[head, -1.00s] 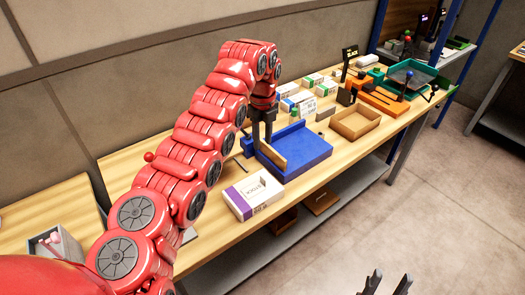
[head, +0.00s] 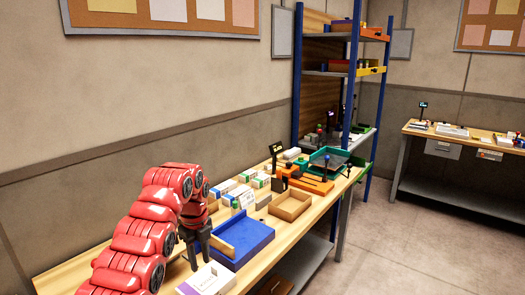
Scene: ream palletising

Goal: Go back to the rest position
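My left arm comes in from the lower left, and its gripper (head: 191,257) points down over the table (head: 68,277), at the left side of the blue tray (head: 243,241). The fingers are dark and small here, so I cannot tell whether they are open or shut. A brown divider stands at the tray's left side, close to the gripper. A white and purple ream (head: 208,281) lies in front of the tray, apart from the gripper. My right gripper is out of view.
An open cardboard box (head: 290,205), small cartons (head: 238,196) and an orange fixture (head: 308,184) stand farther along the table. A blue-posted shelf (head: 345,70) rises at its far end. Another table (head: 462,136) stands at the right. Floor between them is clear.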

